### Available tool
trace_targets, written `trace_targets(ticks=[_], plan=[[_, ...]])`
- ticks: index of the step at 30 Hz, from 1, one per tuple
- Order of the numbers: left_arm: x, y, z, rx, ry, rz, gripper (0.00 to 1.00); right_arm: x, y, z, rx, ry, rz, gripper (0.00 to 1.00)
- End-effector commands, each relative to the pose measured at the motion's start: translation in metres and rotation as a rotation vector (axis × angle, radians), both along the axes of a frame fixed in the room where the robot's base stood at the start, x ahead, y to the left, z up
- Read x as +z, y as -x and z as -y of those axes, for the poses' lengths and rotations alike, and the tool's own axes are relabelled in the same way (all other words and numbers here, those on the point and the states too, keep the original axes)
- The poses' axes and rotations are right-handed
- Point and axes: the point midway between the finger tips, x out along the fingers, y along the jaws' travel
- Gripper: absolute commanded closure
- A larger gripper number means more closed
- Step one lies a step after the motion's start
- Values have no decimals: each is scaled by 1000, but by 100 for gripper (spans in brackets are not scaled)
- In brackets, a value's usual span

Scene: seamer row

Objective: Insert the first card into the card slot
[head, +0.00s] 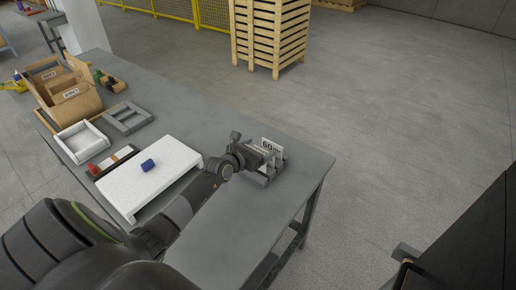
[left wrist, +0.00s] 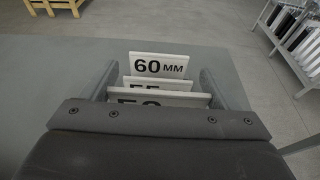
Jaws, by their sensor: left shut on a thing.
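My left gripper (head: 262,157) is at the grey card rack (head: 264,181) near the table's right end, shut on a card. A white card marked 60 MM (head: 271,146) stands upright there. In the left wrist view, the 60 MM card (left wrist: 158,65) is the farthest of three. A card whose marking looks like 55 (left wrist: 157,84) is in front of it, and the nearest card (left wrist: 160,100) is partly hidden by my gripper body. Grey uprights flank the cards. I cannot tell exactly which card the jaws hold or how deep it sits. My right gripper is not in view.
A white tray (head: 82,142), a grey frame (head: 128,118) and cardboard boxes (head: 72,91) are further left. A pallet stack (head: 270,35) stands on the floor behind. The table's front right is clear.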

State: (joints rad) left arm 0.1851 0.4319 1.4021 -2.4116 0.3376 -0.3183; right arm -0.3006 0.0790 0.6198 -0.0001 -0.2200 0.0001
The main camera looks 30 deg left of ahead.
Motion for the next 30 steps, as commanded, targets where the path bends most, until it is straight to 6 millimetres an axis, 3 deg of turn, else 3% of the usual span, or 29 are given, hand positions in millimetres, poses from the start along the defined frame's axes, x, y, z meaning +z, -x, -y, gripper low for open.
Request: trace_targets(ticks=[30], plan=[[-4, 0, 0, 0, 0, 0, 39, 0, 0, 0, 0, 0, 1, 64]])
